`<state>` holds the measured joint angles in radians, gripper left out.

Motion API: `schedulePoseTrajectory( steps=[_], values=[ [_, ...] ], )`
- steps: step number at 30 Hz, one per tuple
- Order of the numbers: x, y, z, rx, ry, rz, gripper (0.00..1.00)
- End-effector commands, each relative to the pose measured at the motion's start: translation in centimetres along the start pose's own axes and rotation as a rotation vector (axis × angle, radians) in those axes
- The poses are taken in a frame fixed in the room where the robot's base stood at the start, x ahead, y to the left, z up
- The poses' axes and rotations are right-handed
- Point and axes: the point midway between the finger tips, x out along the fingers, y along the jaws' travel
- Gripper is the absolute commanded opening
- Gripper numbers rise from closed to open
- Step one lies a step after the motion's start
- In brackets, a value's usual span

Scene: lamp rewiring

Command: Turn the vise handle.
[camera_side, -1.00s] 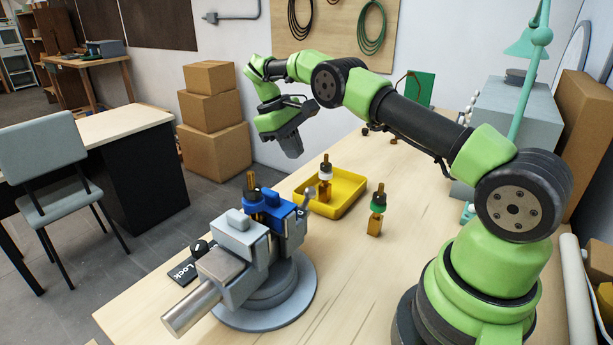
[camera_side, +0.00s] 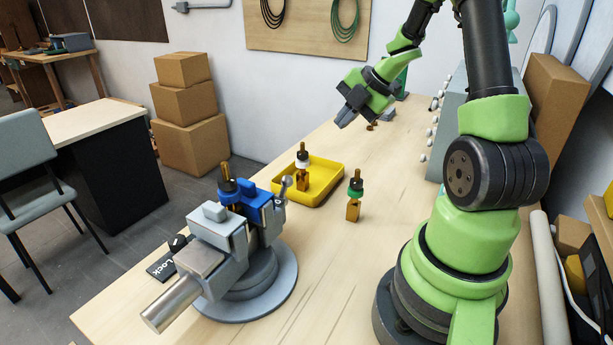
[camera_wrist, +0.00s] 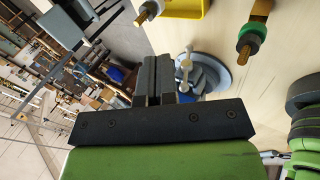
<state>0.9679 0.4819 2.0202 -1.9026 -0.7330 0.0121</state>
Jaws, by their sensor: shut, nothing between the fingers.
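The vise (camera_side: 228,260) stands at the table's front left on a round grey base, with grey jaws, a blue block (camera_side: 262,207) and a thick silver cylinder. Its handle (camera_side: 285,187), a thin bar with a ball end, is at the blue block's right side; it shows pale in the wrist view (camera_wrist: 186,66). A bottle-like part with a black collar (camera_side: 229,186) stands upright at the jaws; whether it is clamped I cannot tell. My gripper (camera_side: 344,119) is shut and empty, in the air behind and right of the vise, apart from the handle. Its fingers also show in the wrist view (camera_wrist: 154,70).
A yellow tray (camera_side: 325,192) holds a white-collared part (camera_side: 302,166). A green-collared part (camera_side: 354,197) stands on the table right of the tray. A dark "Lock" label (camera_side: 163,265) lies left of the vise. The table between the vise and my base is clear.

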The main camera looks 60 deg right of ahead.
Motion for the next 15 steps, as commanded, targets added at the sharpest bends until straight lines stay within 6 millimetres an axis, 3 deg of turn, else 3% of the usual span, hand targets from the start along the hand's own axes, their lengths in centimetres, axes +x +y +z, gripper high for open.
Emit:
schedulePoseTrajectory(
  steps=[3,6,11,15],
  values=[
    [-1.9,-3.8,-4.6,-0.012,0.216,-0.081,0.00],
    [-3.1,-5.6,-7.1,-0.017,0.336,-0.125,0.00],
    [-3.5,-6.7,-8.7,-0.019,0.410,-0.152,0.00],
    [-2.0,-6.9,-9.4,-0.019,0.415,-0.154,0.00]
  ],
)
